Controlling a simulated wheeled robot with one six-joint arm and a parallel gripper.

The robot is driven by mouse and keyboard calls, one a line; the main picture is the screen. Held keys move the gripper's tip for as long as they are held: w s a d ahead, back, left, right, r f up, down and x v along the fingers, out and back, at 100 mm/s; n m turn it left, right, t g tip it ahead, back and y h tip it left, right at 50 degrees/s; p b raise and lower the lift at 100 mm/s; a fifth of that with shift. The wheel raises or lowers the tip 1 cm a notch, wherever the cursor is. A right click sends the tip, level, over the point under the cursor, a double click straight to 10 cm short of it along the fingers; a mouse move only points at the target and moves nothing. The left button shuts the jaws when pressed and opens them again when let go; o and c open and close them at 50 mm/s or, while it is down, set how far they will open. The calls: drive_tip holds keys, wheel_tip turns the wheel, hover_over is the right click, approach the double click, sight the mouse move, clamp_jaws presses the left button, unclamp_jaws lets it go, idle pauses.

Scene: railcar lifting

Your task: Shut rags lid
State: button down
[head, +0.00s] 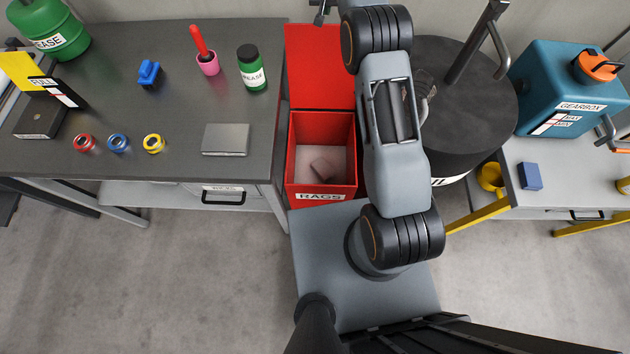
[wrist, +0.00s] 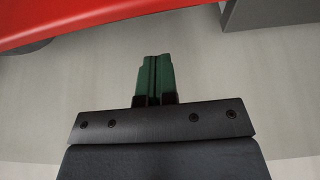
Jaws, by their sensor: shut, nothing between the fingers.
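The red bin labelled RAGS (head: 308,193) stands on the floor beside the left workbench. Its red lid (head: 318,70) is open and raised at the back of the bin, partly covered by my arm. A brownish rag (head: 323,168) lies inside. My gripper (wrist: 154,75) shows in the wrist view with its green fingers closed together and nothing between them. A red surface (wrist: 100,20), seemingly part of the lid, spans the top left of that view, apart from the fingertips. In the head view my fingertips cannot be made out.
The left workbench (head: 110,170) holds rings, a grease jar (head: 252,70), a pink cup (head: 207,64) and a grey block (head: 225,139). A dark drum (head: 465,100) stands right of the bin, behind my arm. A teal gearbox can (head: 560,90) stands on the right bench.

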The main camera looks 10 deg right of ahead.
drive_tip(key=shift+f, duration=0.1)
drive_tip(key=shift+f+b, duration=1.25)
drive_tip(key=shift+f, duration=0.7)
drive_tip(key=shift+s, duration=0.1)
drive_tip(key=s+b, duration=0.2)
drive_tip(key=b, duration=0.1)
drive_tip(key=s+a+b, duration=0.1)
drive_tip(key=s+b, duration=0.2)
drive_tip(key=b, duration=0.1)
drive_tip(key=shift+s+a+f, duration=0.1)
drive_tip(key=shift+s, duration=0.25)
approach(325, 29)
drive_tip(key=s+f, duration=0.3)
drive_tip(key=shift+s+a+f, duration=0.1)
drive_tip(key=shift+a+f, duration=0.05)
drive_tip(key=shift+a, duration=0.15)
idle(0.5)
idle(0.5)
